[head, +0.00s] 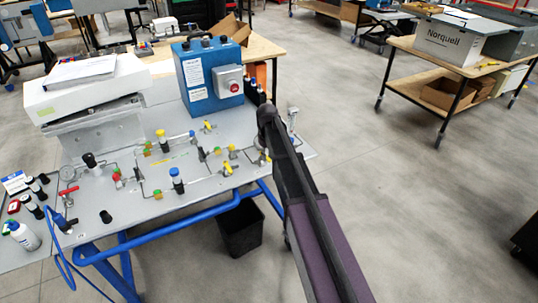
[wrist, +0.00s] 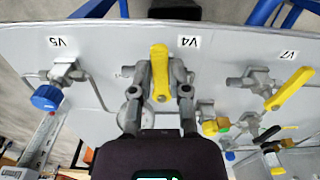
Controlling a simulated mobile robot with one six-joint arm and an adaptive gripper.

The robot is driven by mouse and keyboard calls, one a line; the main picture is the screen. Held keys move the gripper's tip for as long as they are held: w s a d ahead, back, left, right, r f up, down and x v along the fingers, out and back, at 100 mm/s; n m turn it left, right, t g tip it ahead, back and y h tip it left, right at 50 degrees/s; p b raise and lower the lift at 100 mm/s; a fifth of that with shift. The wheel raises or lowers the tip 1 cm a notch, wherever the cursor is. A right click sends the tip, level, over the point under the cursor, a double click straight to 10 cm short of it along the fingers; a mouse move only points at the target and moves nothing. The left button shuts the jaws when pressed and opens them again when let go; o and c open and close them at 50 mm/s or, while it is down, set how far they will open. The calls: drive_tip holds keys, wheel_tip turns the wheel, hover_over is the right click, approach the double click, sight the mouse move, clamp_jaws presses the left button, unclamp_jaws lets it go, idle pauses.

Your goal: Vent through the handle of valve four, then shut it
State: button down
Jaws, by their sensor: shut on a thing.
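Valve four, by its V4 label (wrist: 189,42), fills the middle of the wrist view. Its yellow lever handle (wrist: 159,72) points up in the picture, towards the panel edge. My gripper (wrist: 160,97) is shut on this handle, one finger on each side. The exact finger contact is partly hidden by the fingers and valve body. In the head view my arm reaches to the right end of the grey panel (head: 215,185) and covers most of the gripper and the valve.
Close by in the wrist view are the V5 valve with a blue knob (wrist: 46,97) and the V7 valve with a yellow lever (wrist: 290,90). A blue box (head: 208,78) stands at the panel's back. A black bin (head: 240,228) is below.

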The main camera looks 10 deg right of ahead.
drive_tip(key=shift+s+a+m, duration=0.15)
drive_tip(key=shift+m, duration=0.35)
drive_tip(key=c, duration=0.6)
unclamp_jaws()
